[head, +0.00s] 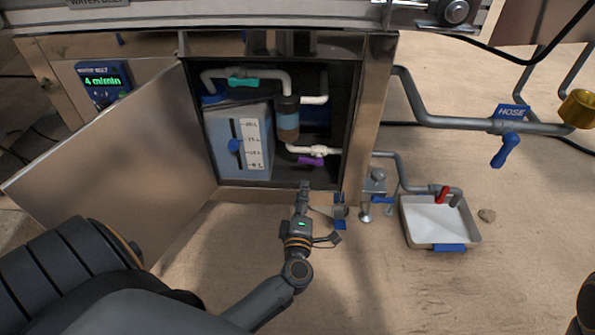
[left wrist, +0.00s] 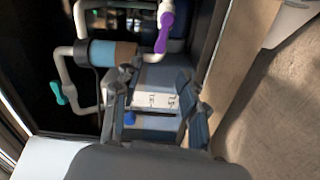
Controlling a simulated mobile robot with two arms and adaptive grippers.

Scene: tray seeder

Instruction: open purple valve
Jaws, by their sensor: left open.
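The purple valve handle (head: 310,161) sits on a white pipe low in the open cabinet. In the left wrist view the purple handle (left wrist: 164,32) is at the top, beyond my fingers and apart from them. My left gripper (head: 319,207) is in front of the cabinet opening, below the purple handle in the head view. Its two fingers are spread and empty in the left wrist view (left wrist: 155,92). My right gripper is not in view.
The cabinet door (head: 120,160) stands open at the left. Inside are a tank (head: 222,150) and a teal valve (head: 243,83). The steel cabinet post (head: 367,130) borders the opening at right. A shallow tray (head: 412,228) and blue hose valve (head: 506,150) are farther right.

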